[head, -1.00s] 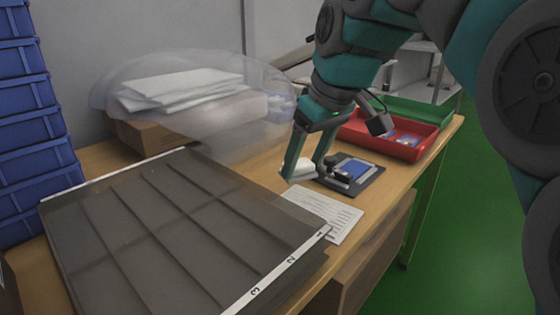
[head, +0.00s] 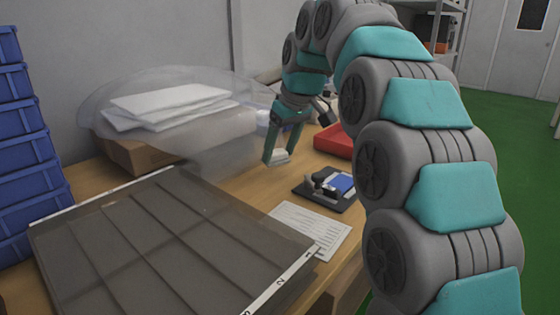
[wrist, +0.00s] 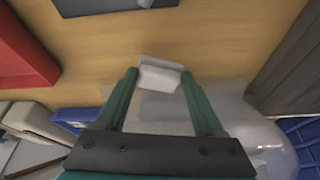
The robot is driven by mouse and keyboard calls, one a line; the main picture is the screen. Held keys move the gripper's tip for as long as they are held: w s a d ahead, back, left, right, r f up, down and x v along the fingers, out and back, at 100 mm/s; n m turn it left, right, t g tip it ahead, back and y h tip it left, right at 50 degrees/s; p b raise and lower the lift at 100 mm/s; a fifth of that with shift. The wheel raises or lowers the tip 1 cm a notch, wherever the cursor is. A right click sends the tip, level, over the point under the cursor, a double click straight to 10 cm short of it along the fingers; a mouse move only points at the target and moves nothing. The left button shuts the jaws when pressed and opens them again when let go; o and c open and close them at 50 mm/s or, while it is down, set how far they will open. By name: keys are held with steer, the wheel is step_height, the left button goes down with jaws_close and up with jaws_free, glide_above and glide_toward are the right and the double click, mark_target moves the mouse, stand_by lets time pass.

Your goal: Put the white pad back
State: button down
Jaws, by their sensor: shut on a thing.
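My gripper (head: 283,160) is shut on a small white pad (head: 278,156) and holds it above the wooden table. In the wrist view the white pad (wrist: 160,76) sits between the two fingertips (wrist: 159,74), and a bright face of it shows. A stack of white sheets (head: 168,104) lies to the left, under a clear dome-like cover (head: 215,140), on a cardboard box (head: 125,153). My gripper is to the right of this cover and apart from the stack. A black fixture (head: 335,205) with a blue block stands in front and to the right of my gripper.
A red tray (head: 335,141) stands behind the fixture. A printed sheet (head: 315,232) lies in front of it. Blue crates (head: 30,165) are stacked at far left. Bare table surrounds the space below my gripper.

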mark_target(281, 161)
steer(key=shift+f, duration=1.85)
steer(key=shift+f, duration=0.15)
jaws_free()
steer(key=p+v, duration=0.1)
steer(key=v, duration=1.1)
steer(key=shift+r, duration=0.2)
steer(key=shift+w, duration=0.15)
